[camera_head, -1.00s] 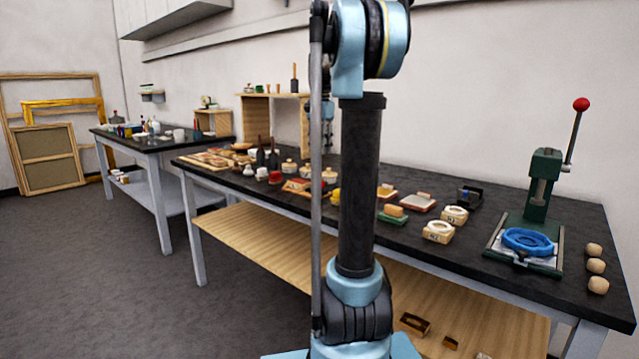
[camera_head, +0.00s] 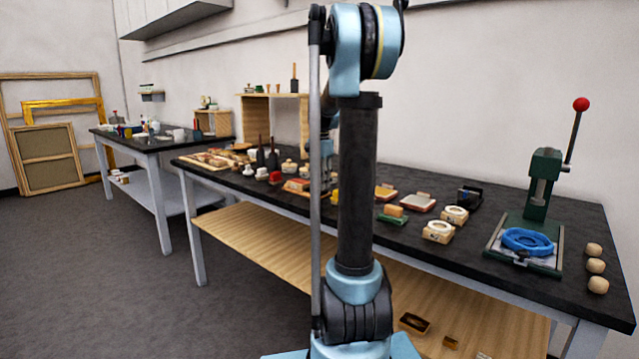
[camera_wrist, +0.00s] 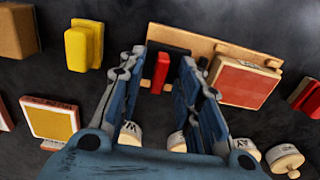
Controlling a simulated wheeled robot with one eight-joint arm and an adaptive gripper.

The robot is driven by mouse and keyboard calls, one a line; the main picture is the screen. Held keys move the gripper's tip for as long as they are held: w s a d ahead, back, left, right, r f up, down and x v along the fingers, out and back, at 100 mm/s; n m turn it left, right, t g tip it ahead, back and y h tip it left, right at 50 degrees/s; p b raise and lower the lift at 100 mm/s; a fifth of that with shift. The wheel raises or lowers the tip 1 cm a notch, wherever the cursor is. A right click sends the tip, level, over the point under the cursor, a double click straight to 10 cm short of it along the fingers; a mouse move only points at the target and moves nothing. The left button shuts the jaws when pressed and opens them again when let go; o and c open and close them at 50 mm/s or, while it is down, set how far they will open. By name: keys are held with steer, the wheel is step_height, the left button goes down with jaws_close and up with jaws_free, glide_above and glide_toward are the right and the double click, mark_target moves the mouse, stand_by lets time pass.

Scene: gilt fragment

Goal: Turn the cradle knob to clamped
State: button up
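A small upright red bar (camera_wrist: 160,72), which looks like the cradle knob, stands at the front edge of a wooden board (camera_wrist: 205,42) in the wrist view. An orange-red square block (camera_wrist: 245,82) sits on the board's right part. My gripper (camera_wrist: 165,60) is open, with one blue finger on each side of the red bar. I cannot tell whether either finger touches it. No readable mark shows the knob's setting. In the head view my gripper (camera_head: 325,165) is low over the bench beside the cradle (camera_head: 296,185), partly hidden by my arm.
A yellow block (camera_wrist: 83,47) stands left of the board. Round cream pieces with letters (camera_wrist: 130,133) lie close under the fingers. A red piece (camera_wrist: 306,96) is at the right. The black bench (camera_head: 440,255) also bears a green press (camera_head: 541,190).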

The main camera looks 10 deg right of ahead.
jaws_close()
steer(key=shift+n, duration=0.3)
steer(key=n, duration=0.3)
steer(key=shift+n, duration=0.4)
steer(key=n, duration=1.3)
steer(key=shift+w, duration=0.1)
steer(key=shift+n, duration=0.3)
